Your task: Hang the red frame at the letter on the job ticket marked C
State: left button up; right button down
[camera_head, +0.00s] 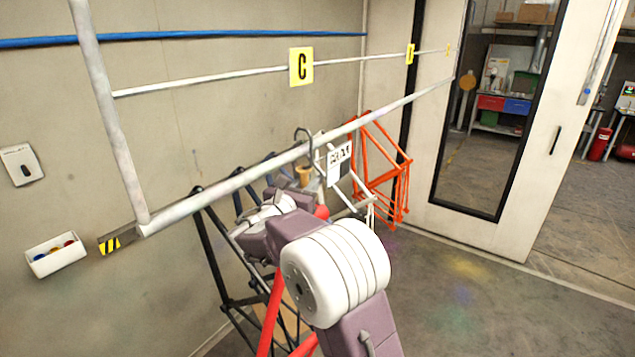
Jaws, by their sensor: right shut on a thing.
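The red frame (271,312) shows only as pieces of red tube behind and below my right arm; most of it is hidden. My right gripper (288,196) is just below the near rail (245,178), shut on the red frame, though the arm hides the grip itself. A dark hook (304,137) rises over the rail above it, with a tan piece (304,175) below. My left gripper is out of view.
Black frames (211,262) hang left of my gripper. A white frame (354,187) and an orange frame (384,165) hang to its right. More yellow plates (410,54) sit farther along the bar. A striped rail end (109,246) juts out left.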

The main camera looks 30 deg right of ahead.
jog(key=shift+w+a+r, duration=0.15)
jog(key=shift+w+r, duration=0.1)
jog(key=shift+w, duration=0.1)
jog(key=shift+f+b, duration=1.5)
jog(key=shift+f, duration=0.1)
jog(key=c, duration=1.3)
grip_release()
jog(key=shift+o, duration=0.5)
jog(key=shift+s+a, duration=0.1)
jog(key=shift+s, duration=0.05)
